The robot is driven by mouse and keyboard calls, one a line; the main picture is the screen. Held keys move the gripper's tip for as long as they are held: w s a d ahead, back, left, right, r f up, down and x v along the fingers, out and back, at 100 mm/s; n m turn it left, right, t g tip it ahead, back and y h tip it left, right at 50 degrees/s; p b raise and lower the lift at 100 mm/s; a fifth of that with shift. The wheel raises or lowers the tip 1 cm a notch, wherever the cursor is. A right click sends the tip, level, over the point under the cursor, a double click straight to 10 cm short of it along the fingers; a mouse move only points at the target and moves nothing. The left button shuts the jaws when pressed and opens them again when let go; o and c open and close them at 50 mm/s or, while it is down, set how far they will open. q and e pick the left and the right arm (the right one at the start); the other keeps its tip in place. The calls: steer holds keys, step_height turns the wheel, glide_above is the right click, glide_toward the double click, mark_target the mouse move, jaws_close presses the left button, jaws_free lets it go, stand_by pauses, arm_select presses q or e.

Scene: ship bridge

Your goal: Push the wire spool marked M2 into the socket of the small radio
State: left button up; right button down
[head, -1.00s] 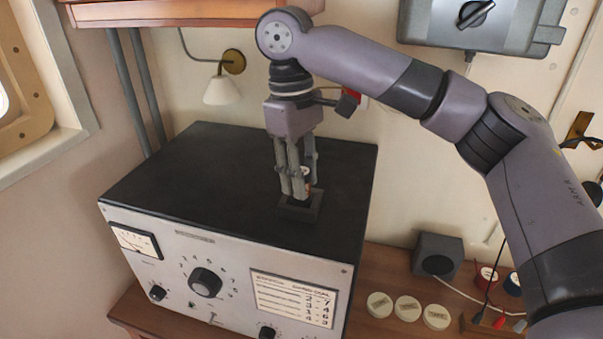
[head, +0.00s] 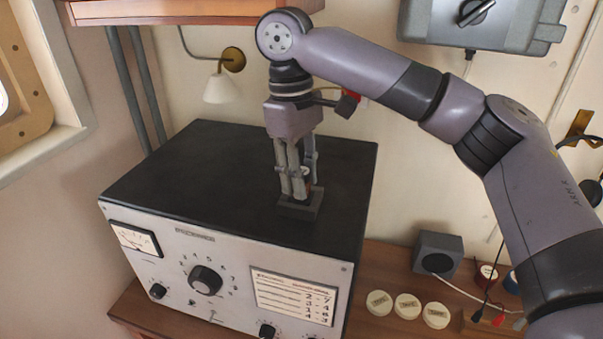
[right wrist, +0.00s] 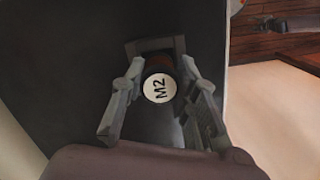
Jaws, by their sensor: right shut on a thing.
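The wire spool marked M2 (right wrist: 159,88) shows its white labelled end in the right wrist view, between the fingers of my right gripper (right wrist: 160,98). My right gripper (head: 299,188) is shut on the spool, pointing down over the top of the radio (head: 170,180). The spool's lower end is at a small dark square socket (head: 300,210) on the radio's top; it also shows in the right wrist view (right wrist: 150,46). I cannot tell how deep the spool sits in it. My left gripper is not in view.
The radio's front has dials and a paper card (head: 293,297). Right of it on the wooden bench are several white round lids (head: 408,306), a dark box (head: 437,256) and more spools (head: 487,274). A wall lamp (head: 220,85) hangs behind. The radio's top is otherwise clear.

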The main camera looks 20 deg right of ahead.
steer(key=shift+f, duration=0.55)
stand_by(1.6)
steer(key=c, duration=1.2)
jaws_free()
steer(key=shift+r, duration=0.2)
step_height(320, 180, up, 10)
steer(key=shift+f, duration=0.2)
